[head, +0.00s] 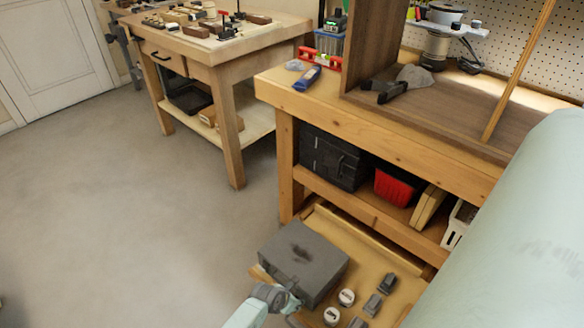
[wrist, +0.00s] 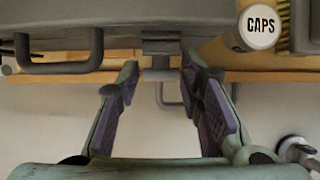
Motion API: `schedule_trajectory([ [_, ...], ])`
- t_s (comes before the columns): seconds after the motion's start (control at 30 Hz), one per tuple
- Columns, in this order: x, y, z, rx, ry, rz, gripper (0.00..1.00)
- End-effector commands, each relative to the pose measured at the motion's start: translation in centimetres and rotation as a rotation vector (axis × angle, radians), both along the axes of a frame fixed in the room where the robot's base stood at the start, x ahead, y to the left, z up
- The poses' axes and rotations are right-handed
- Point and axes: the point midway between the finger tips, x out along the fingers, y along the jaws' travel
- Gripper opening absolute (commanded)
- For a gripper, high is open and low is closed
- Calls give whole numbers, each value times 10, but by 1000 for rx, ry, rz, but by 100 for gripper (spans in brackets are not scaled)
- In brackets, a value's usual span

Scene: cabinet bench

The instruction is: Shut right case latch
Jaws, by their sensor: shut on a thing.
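The grey case (head: 305,258) lies on the low pull-out board with its lid down. Its front edge (wrist: 60,15) crosses the top of the wrist view, with a dark carry handle (wrist: 60,66) at left. The right case latch (wrist: 161,45) is a small dark piece to the right of that handle. A thin loop (wrist: 185,104) hangs just below it. In the head view my gripper (head: 288,297) is at the case's front; the latch is hidden there.
White-lidded jars stand right of the case, one marked CAPS (wrist: 260,27). Several small grey blocks (head: 373,305) lie further right on the board (head: 405,264). The workbench (head: 400,131) overhangs behind, with a black bin (head: 330,155) and a red bin (head: 395,188). Open floor lies left.

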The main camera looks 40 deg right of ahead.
Motion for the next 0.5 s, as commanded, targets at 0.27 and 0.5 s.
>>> schedule_trajectory([
  [0.27, 0, -1, 0, -1, -1, 0, 6],
  [0.5, 1, -1, 0, -1, -2, 0, 43],
])
